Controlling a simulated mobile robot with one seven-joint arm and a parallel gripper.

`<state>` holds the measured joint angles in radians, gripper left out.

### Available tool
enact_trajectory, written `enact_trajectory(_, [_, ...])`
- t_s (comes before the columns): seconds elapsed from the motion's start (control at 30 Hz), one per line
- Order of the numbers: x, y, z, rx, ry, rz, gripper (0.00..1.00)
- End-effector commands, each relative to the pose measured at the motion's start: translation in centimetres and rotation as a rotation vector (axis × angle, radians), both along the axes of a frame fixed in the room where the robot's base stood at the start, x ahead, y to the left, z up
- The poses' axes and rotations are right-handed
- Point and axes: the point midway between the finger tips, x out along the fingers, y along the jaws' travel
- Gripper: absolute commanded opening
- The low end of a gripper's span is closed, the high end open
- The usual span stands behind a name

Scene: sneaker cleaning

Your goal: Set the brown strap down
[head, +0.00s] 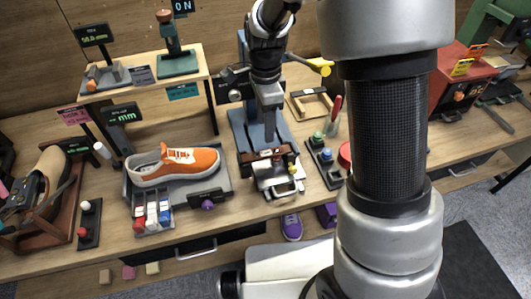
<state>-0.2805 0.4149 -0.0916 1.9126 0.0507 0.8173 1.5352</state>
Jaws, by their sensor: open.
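The brown strap (262,156) is a short dark-brown band in the middle of the head view. It lies crosswise at the front of a blue-grey stand (240,125), just above a pale metal part (266,185) with a handle. My gripper (271,138) points down from above, directly over the strap. It is open. The fingertips are small and dark here, and I cannot tell whether they touch the strap. The strap's underside is hidden.
An orange sneaker (190,163) lies on a grey tray to the left. A block with green-topped knobs (322,160) stands close on the right, with a wooden frame (312,104) behind. My large arm link blocks the right of the view. A yellow-tipped tool (320,66) sticks out near my wrist.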

Motion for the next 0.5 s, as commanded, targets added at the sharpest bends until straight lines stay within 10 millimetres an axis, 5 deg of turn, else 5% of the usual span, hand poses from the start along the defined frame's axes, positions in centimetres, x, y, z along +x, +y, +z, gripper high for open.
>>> enact_trajectory(0.13, [0.0,0.0,-2.8,-0.001,0.003,0.000,0.47])
enact_trajectory(0.5, [-0.3,-0.2,-6.1,-0.001,0.004,0.000,0.47])
